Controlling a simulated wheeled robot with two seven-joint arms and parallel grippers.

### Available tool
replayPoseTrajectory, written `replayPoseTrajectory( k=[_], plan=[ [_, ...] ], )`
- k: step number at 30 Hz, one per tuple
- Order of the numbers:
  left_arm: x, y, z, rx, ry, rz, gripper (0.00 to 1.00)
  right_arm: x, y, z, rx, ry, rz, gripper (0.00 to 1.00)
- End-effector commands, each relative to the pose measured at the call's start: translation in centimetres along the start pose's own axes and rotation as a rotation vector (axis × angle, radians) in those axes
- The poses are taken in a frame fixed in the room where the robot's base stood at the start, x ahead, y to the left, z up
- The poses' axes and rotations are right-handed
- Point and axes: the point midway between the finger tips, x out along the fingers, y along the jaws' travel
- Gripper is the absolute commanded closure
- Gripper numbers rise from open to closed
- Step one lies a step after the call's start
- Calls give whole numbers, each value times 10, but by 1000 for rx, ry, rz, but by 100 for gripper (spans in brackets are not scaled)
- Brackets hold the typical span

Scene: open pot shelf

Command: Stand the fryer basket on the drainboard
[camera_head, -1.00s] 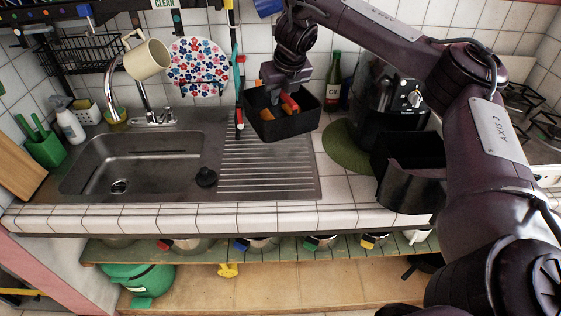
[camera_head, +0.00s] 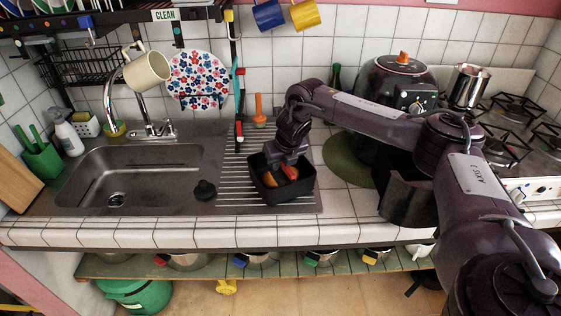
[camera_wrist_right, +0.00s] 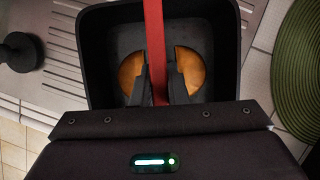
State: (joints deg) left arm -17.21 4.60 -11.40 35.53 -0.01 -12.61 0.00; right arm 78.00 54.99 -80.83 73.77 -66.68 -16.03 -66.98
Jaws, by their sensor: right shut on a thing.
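In the right wrist view, the gripper (camera_wrist_right: 157,92) is shut on the red strip (camera_wrist_right: 154,35) that runs across the basket (camera_wrist_right: 100,50), with orange rounds on both sides. The fingertips are partly hidden in the dark interior. My left gripper is out of view.
A sink (camera_head: 130,180) and a black plug (camera_head: 204,190) are to the left. An orange-handled tool (camera_head: 259,110) stands behind.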

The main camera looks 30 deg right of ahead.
Motion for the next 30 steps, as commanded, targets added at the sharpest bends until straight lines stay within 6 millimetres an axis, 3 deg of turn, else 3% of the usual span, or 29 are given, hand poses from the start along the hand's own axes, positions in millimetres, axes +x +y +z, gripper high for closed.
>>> replayPoseTrajectory(
  k=[11,12,17,25,30],
  plan=[
    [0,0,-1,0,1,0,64,4,1,-1,1,-4,2,100],
    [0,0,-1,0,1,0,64,5,0,-2,0,-2,1,84],
    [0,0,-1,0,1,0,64,5,0,-2,0,-1,1,65],
    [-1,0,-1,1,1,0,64,4,0,-1,0,-2,1,65],
    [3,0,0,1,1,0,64,-10,0,-1,2,-3,2,65]
  ],
)
